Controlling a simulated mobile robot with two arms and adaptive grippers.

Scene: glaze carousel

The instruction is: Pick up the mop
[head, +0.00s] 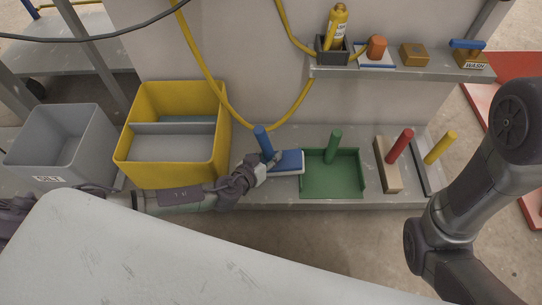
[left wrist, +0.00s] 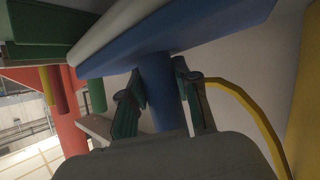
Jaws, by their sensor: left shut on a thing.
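The mop shows in the head view as a blue head with a white pad (head: 288,161) and an upright blue handle (head: 262,139). It is at the left of the row of tools on the low grey shelf (head: 310,202). I cannot tell whether its pad touches the shelf. My left gripper (head: 268,168) reaches in from the left and is shut on the handle. In the left wrist view its fingers (left wrist: 160,88) stand on both sides of the blue handle (left wrist: 164,105), close to the blue head (left wrist: 185,35). My right gripper is out of view.
Right of the mop are a green pan (head: 333,186) with a green handle, a wooden block (head: 388,175) with a red handle, and a yellow-handled tool (head: 440,148). A yellow bin (head: 125,152) and grey bin (head: 62,150) stand left. A ledge (head: 400,73) hangs above.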

